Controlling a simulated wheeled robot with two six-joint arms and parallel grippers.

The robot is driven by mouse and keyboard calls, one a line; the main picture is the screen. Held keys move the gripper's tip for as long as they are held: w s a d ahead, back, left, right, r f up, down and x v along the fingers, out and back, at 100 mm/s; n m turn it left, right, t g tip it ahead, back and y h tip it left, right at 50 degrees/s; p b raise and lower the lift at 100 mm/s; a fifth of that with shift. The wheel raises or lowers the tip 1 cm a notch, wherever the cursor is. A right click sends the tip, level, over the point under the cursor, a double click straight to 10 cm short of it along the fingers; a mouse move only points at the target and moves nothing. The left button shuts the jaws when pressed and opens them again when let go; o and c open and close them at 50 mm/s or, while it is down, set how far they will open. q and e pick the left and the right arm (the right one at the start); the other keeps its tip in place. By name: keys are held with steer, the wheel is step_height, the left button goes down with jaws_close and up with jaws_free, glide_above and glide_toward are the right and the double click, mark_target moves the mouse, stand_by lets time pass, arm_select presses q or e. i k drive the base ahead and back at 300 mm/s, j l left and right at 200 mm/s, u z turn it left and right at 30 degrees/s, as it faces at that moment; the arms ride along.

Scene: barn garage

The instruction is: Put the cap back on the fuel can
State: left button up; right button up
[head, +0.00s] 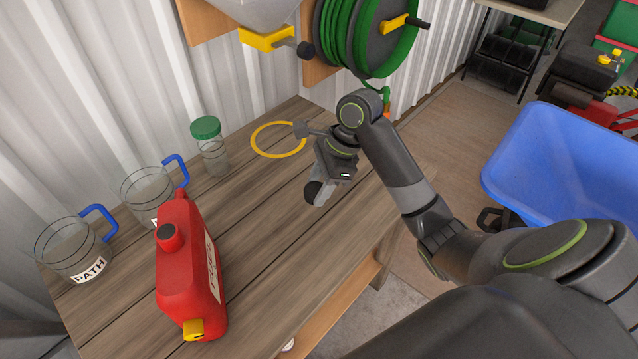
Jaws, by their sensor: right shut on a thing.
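The red fuel can (190,270) stands upright on the wooden workbench. A dark round fitting (169,235) is on its top, and I cannot tell whether it is the open neck. A yellow part (194,329) is at its near end. My right gripper (318,193) is above the bench, to the right of the can and apart from it. It is shut on a small dark round thing (312,192), which looks like the cap; the fingers partly hide it. My left gripper is not in view.
Two clear jugs with blue handles (75,255) (147,187) stand behind and left of the can. A green-lidded jar (207,129) and a yellow ring (262,147) are farther back on the workbench (275,232). A blue tub (545,160) is at right.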

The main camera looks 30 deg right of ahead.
mark_target(189, 284)
steer(key=k+l+u, duration=0.3)
steer(key=k, duration=0.35)
steer(key=k+l+u, duration=0.1)
steer(key=k+u, duration=0.25)
steer(key=k, duration=0.35)
